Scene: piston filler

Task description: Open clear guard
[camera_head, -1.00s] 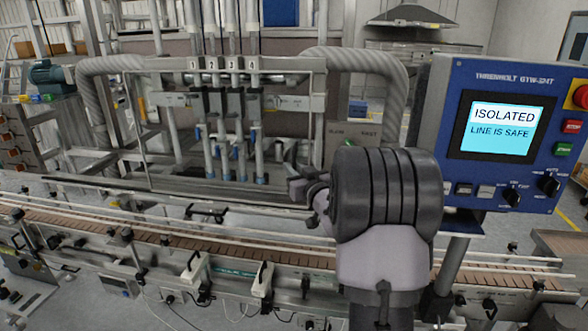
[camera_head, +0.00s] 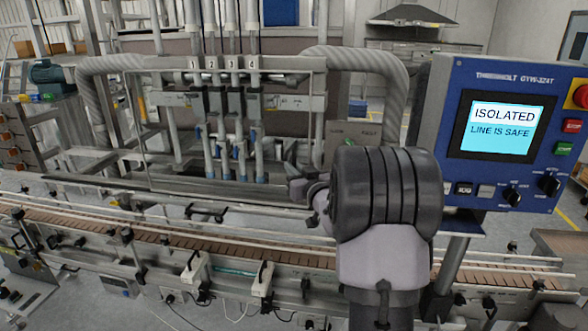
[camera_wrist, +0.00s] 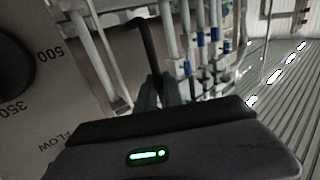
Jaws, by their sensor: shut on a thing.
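The clear guard (camera_head: 225,186) is hard to make out in the head view; its see-through pane seems to stand in front of the numbered filling nozzles, with a thin rail along its lower side. My gripper (camera_head: 297,178) is at the right side of the nozzle area, partly hidden by my own wrist. In the wrist view, a dark bent bar (camera_wrist: 151,48), apparently the guard's handle, rises from between the fingers of my gripper (camera_wrist: 168,92). My gripper is shut on it. The exact contact is dark and partly hidden by the gripper body.
The conveyor (camera_head: 150,238) with its rails runs across below the nozzles. A blue control panel (camera_head: 455,130) reading "ISOLATED, LINE IS SAFE" stands close at right. A thick grey hose (camera_head: 395,95) arches behind my wrist. A dial plate (camera_wrist: 45,85) is close at left in the wrist view.

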